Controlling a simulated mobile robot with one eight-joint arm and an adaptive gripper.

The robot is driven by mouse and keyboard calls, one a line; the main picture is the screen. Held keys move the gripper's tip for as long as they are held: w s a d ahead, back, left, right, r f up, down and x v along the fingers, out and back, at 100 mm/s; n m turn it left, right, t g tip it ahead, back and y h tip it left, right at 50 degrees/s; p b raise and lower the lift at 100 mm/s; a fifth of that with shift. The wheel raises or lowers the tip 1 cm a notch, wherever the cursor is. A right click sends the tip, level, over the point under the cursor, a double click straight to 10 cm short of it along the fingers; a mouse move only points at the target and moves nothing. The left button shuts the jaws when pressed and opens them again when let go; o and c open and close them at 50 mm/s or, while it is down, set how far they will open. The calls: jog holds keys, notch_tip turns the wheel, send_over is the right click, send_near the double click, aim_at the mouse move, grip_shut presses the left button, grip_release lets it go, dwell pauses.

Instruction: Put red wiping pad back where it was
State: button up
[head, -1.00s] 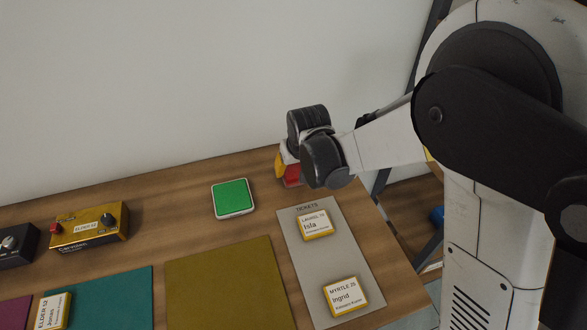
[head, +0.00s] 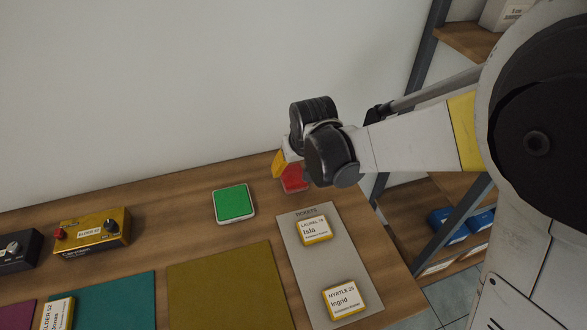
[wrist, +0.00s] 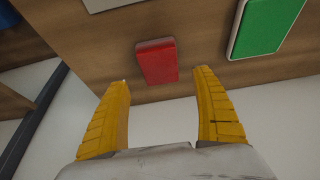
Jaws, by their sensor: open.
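The red wiping pad (head: 295,181) lies on the wooden table near its back edge, partly hidden behind my gripper (head: 284,167) in the head view. In the wrist view the red pad (wrist: 157,62) lies flat just beyond and between the fingertips. My gripper (wrist: 163,80) is open, with its yellow fingers spread and nothing held between them. The pad looks apart from both fingers.
A green pad (head: 234,203) on a white base lies left of the red pad. A grey tickets mat (head: 318,275) with two name tickets lies in front. A gold pedal (head: 92,232) stands at left. Shelving (head: 421,190) stands beyond the table's right edge.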

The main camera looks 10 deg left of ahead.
jog(key=s+d+r+m+t+p, duration=0.1)
jog(key=s+d+r, duration=0.3)
jog(key=d+r, duration=0.3)
jog(key=s+d+r+m, duration=0.1)
jog(key=s+d+r, duration=0.3)
jog(key=d+r, duration=0.3)
jog(key=s+d+m+t+h, duration=0.2)
jog(key=s+d+m, duration=0.1)
jog(key=s+d, duration=0.7)
jog(key=shift+s+d, duration=0.3)
jog(key=shift+d, duration=0.9)
jog(key=shift+a+r, duration=0.1)
